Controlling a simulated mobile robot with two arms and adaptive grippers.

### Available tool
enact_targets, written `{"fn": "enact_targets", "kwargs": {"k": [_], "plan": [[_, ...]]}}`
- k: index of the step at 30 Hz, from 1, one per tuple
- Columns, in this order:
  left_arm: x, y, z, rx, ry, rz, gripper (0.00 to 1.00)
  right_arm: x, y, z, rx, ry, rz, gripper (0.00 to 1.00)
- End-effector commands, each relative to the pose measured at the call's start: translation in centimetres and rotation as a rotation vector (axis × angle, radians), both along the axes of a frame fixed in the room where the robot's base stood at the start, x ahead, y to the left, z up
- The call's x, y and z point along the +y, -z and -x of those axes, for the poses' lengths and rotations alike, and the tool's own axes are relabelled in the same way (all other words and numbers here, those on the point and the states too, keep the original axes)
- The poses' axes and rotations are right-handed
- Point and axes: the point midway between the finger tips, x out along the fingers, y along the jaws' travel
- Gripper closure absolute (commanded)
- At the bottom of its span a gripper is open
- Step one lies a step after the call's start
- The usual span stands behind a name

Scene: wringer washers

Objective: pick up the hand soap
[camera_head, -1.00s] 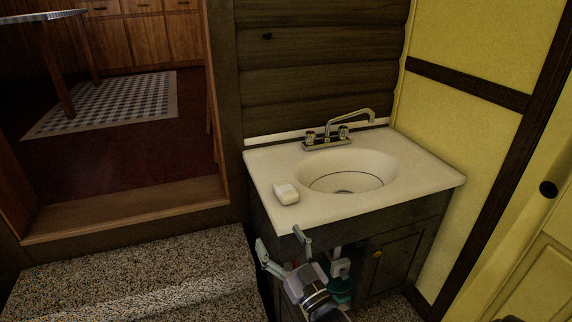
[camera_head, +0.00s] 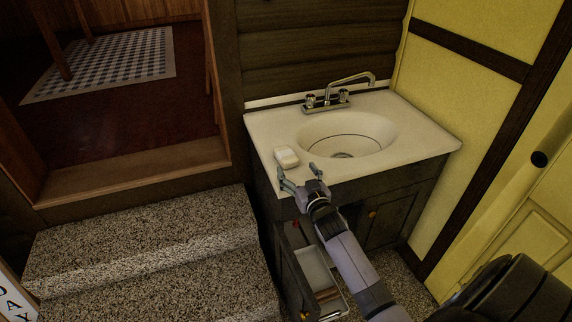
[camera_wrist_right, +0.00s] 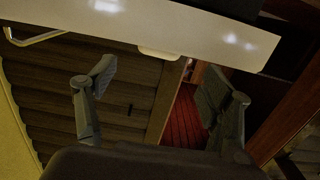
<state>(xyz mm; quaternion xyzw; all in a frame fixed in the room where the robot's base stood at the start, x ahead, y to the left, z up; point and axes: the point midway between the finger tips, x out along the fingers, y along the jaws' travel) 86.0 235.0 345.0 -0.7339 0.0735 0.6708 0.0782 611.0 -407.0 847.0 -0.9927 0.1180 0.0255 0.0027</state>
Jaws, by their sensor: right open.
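The hand soap (camera_head: 286,157) is a small white bar on the left front part of the pale sink counter (camera_head: 262,134). My right gripper (camera_head: 298,173) is open and empty at the counter's front edge, just on the near side of the soap. Its two fingers are spread, and I cannot tell if they touch the counter. In the right wrist view, which appears upside down, the soap (camera_wrist_right: 158,53) shows beyond and between the open fingers of the right gripper (camera_wrist_right: 157,78). My left gripper is not in view.
The basin (camera_head: 345,132) and the chrome faucet (camera_head: 328,101) are to the right of and behind the soap. Below the counter, the cabinet (camera_head: 290,260) stands open with a pale tray-like part showing. Speckled steps (camera_head: 140,240) lie to the left, a yellow wall (camera_head: 455,95) to the right.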

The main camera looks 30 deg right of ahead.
Motion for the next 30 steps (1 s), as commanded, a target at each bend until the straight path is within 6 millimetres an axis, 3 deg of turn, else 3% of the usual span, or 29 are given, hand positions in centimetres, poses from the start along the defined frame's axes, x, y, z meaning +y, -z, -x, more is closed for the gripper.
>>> {"fn": "enact_targets", "kwargs": {"k": [1, 9, 19, 30], "plan": [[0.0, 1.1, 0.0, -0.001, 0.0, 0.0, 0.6, -0.2, 0.4, -0.9, -0.004, -0.001, 0.002, 0.26], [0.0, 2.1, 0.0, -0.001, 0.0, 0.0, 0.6, -0.7, 0.2, -2.9, -0.002, -0.001, 0.0, 0.26], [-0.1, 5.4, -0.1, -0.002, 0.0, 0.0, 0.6, -1.8, 0.5, -6.9, -0.002, -0.001, 0.0, 0.26], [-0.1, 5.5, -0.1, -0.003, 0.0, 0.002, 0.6, -1.9, 0.2, -7.6, 0.0, -0.001, -0.001, 0.27]]}}
